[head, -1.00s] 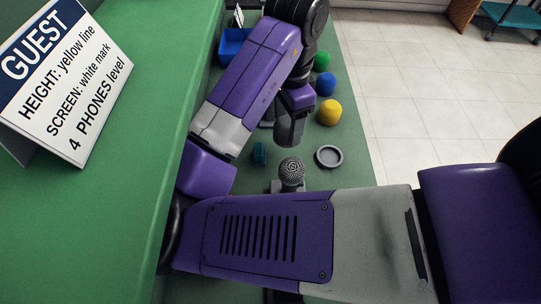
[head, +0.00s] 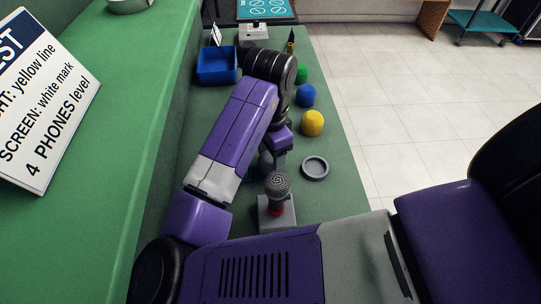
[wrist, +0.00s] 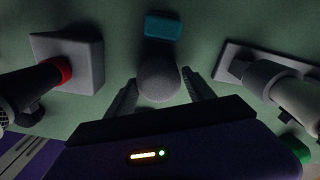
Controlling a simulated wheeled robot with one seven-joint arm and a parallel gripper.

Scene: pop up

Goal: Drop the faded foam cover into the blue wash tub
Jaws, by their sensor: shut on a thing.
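The faded foam cover (wrist: 158,82) is a round grey ball in the wrist view, between the fingers of my gripper (wrist: 162,90). My gripper is shut on it, with one dark finger at each side. In the head view my arm hides most of the gripper and cover. The blue wash tub (head: 217,67) is an open box near the back left of the lower green counter, well beyond my gripper. Its near wall and rim show.
A microphone with a red ring (head: 277,190) stands on a grey base. A grey ring dish (head: 315,168) and yellow (head: 312,123), blue (head: 306,96) and green (head: 301,74) foam balls line the right. A teal block (wrist: 164,26) lies near my gripper. A raised green ledge (head: 150,120) bounds the left.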

